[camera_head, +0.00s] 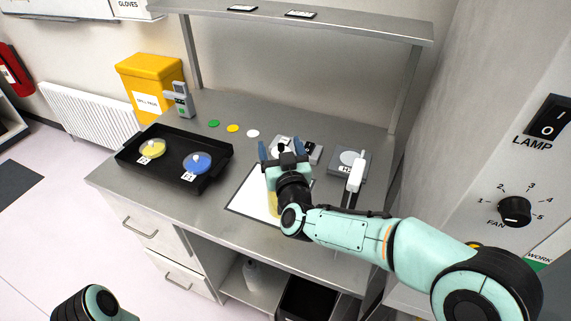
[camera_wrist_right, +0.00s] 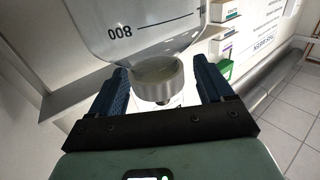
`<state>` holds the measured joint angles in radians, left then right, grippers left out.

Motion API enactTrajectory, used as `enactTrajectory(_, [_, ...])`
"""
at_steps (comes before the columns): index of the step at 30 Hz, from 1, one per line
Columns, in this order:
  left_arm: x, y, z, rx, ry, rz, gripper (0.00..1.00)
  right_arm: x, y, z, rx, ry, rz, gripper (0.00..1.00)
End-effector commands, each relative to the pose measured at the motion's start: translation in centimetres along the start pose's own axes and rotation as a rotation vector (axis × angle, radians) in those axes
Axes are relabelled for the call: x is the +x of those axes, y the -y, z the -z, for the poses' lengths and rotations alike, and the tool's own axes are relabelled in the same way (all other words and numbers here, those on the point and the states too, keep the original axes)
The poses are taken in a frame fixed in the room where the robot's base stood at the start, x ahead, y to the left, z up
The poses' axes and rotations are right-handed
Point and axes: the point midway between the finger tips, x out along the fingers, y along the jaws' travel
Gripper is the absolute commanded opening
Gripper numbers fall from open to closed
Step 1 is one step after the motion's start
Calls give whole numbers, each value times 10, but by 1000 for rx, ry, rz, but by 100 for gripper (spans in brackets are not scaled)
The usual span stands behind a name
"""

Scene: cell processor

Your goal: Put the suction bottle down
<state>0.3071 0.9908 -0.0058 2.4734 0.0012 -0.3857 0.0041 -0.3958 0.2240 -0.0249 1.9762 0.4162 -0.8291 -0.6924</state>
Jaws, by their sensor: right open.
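The suction bottle (camera_wrist_right: 140,32) shows in the right wrist view as a clear vessel with an "800" mark and a pale ribbed cap (camera_wrist_right: 158,82). My right gripper (camera_head: 284,149) is open, its blue fingers on either side of the cap, with a visible gap on each side. The right wrist view also shows the gripper (camera_wrist_right: 162,90). In the head view, my wrist hides most of the bottle; a yellowish patch shows beside it over the white mat (camera_head: 247,196). I cannot tell whether the bottle's base touches the mat. My left gripper is out of view.
A black tray (camera_head: 182,182) with a yellow and a blue dish stands at the left of the steel bench. Green, yellow and white discs (camera_head: 233,128) lie behind it. A grey device (camera_head: 349,163) with a white handheld tool (camera_head: 355,172) is at the right. A shelf (camera_head: 330,22) spans above.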

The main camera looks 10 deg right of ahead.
Motion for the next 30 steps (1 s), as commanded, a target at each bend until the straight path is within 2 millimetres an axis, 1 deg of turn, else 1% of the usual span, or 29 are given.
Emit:
enactTrajectory(3, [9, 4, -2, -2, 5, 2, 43, -24, 0, -3, 0, 1, 2, 80])
enactTrajectory(9, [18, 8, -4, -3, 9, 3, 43, -68, 0, -3, 1, 1, 1, 80])
enactTrajectory(12, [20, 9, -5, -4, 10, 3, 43, -87, 0, -2, 1, 0, 2, 80])
enactTrajectory(15, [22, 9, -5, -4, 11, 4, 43, -101, 0, -2, 1, 1, 2, 80])
enactTrajectory(18, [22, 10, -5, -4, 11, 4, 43, -110, 0, -2, 0, 1, 2, 80])
enactTrajectory(21, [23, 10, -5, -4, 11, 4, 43, -114, 0, -2, -1, 1, 1, 80])
enactTrajectory(30, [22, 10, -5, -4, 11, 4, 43, -114, 0, -2, -1, 1, 0, 80])
